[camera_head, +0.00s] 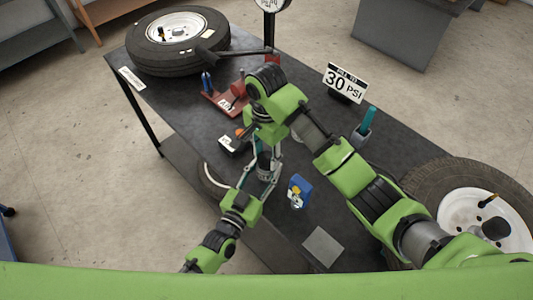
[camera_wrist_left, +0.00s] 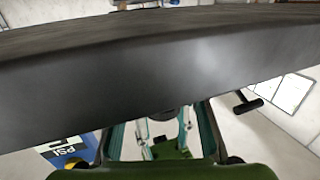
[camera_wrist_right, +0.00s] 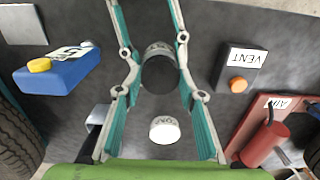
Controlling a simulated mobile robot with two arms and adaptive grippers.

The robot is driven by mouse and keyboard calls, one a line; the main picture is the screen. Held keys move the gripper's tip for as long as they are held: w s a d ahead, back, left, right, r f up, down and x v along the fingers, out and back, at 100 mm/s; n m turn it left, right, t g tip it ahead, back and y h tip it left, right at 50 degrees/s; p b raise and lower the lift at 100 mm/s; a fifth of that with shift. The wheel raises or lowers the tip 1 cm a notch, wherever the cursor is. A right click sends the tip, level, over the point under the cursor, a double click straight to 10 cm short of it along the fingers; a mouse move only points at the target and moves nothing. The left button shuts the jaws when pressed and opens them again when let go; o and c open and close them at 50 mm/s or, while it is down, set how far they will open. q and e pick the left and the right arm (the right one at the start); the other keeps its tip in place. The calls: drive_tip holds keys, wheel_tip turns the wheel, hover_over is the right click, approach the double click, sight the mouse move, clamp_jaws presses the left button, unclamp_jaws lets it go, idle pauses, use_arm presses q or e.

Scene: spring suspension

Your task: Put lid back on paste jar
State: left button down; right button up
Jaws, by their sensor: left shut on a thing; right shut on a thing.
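My left gripper (camera_head: 262,183) reaches in from the front and is shut on the paste jar (camera_head: 264,174), a pale grey cylinder with lettering. My right gripper (camera_head: 263,152) points down from above, shut on the dark lid (camera_wrist_right: 159,76). In the right wrist view the jar's grey lettered side (camera_wrist_right: 158,49) shows just beyond the lid, between both pairs of fingers. Lid and jar are in line and close together or touching; I cannot tell whether the lid is seated. In the left wrist view my left fingers (camera_wrist_left: 160,128) show, but the jar is not clear.
A white-topped round container (camera_wrist_right: 164,130) stands on the black table (camera_head: 310,150). Wheels lie at the far left (camera_head: 178,27) and right (camera_head: 485,215).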

drive_tip(key=m, duration=0.4)
drive_tip(key=shift+a, duration=0.15)
drive_tip(key=m, duration=0.3)
drive_tip(key=o, duration=0.7)
drive_tip(key=shift+d, duration=0.2)
drive_tip(key=shift+w+r, duration=0.2)
drive_tip(key=shift+r, duration=0.6)
drive_tip(key=shift+s+r, duration=0.2)
drive_tip(key=shift+r, duration=1.25)
